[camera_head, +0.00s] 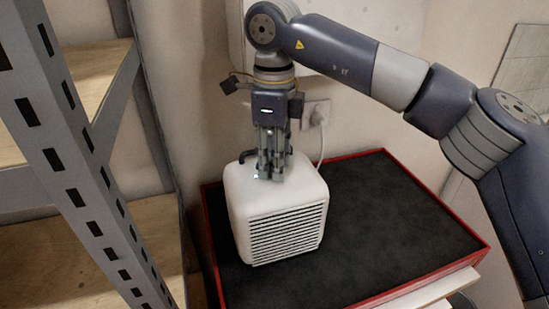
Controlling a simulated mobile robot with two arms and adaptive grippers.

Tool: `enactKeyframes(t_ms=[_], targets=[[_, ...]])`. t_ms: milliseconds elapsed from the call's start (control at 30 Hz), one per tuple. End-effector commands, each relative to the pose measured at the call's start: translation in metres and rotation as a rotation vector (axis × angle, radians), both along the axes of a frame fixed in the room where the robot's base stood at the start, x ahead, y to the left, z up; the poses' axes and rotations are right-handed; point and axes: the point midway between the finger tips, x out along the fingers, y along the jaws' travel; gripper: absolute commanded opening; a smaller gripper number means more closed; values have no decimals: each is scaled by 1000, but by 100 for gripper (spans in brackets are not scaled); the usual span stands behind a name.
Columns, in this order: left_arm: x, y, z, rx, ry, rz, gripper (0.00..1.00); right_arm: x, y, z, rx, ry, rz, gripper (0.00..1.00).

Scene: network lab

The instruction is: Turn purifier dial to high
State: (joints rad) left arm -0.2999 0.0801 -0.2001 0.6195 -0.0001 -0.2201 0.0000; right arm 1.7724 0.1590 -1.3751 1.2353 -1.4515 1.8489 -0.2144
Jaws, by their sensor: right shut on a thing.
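The white purifier (252,205) stands upright on a black mat, with a slatted grille on its front. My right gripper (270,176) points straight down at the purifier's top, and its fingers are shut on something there. The dial is hidden by the fingers, so its setting cannot be read. My left gripper is not in view.
The black mat has a red-rimmed tray (452,262) around it, with free room right of the purifier. A grey slotted shelf post (62,130) stands at the left. A wall outlet (318,112) with a white cord is behind the purifier.

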Motion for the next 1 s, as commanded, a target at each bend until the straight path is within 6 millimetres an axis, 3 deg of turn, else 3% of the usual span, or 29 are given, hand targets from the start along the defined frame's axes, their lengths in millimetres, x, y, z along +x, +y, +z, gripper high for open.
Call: enactKeyframes(t_ms=[200, 233, 300, 333, 767, 1000], targets=[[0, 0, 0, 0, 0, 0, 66, 1, 0, 1, 1, -3, -1, 5], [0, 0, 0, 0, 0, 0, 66, 1, 0, 1, 1, -3, -1, 34], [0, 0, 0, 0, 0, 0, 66, 1, 0, 1, 1, -2, -1, 50], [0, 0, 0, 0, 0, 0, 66, 1, 0, 1, 1, -2, 0, 51], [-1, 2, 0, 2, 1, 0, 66, 1, 0, 4, 1, -3, 0, 51], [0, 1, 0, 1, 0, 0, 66, 0, 1, 34, 2, -5, 1, 51]])
